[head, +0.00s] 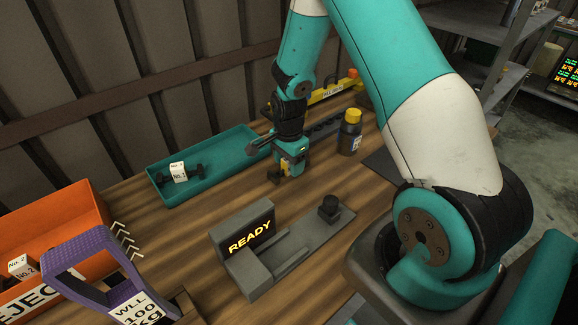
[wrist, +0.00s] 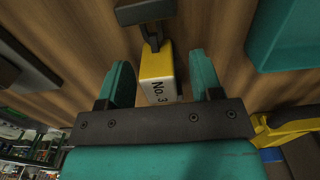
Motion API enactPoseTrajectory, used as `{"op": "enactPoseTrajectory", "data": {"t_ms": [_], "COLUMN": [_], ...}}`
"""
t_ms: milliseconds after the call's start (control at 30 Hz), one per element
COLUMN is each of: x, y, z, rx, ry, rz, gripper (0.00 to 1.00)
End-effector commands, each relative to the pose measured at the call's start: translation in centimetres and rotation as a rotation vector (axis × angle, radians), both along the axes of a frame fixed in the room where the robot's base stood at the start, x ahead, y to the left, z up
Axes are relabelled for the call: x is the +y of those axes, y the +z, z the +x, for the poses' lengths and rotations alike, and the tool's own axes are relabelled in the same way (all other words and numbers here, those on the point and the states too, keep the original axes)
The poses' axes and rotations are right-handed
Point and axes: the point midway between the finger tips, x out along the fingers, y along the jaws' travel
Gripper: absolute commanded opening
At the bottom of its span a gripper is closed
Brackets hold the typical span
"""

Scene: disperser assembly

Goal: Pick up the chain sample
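The chain sample (wrist: 157,72) has a yellow and white tag marked No. 3 and dark end pieces. In the wrist view its tag lies between the two fingers of my gripper (wrist: 163,80), with a strip of wood showing beside it at the right finger. My gripper appears open around the tag, not clamped on it. In the head view my gripper (head: 290,168) points down low over the table, and the sample (head: 275,177) shows only in part beneath it. The far end of the sample is hidden there.
A teal tray (head: 216,186) holds a sample tagged No. 1 (head: 179,172). An orange reject bin (head: 52,222) holds a No. 2 sample. A purple shackle-like frame (head: 88,247), a grey READY fixture (head: 249,228) and a yellow-capped bottle (head: 350,133) stand around. Bare wood lies before the tray.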

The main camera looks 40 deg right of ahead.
Motion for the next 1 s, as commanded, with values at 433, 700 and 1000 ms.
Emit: {"op": "enactPoseTrajectory", "data": {"t_ms": [433, 700, 1000], "x": [0.0, 0.0, 0.0], "y": [0.1, 1.4, 9.0], "z": [0.0, 0.1, 0.2], "rx": [0.000, -0.003, -0.010], "ry": [0.000, 0.000, 0.000], "rz": [0.000, -0.001, -0.002], "gripper": [0.00, 0.00, 0.00]}}
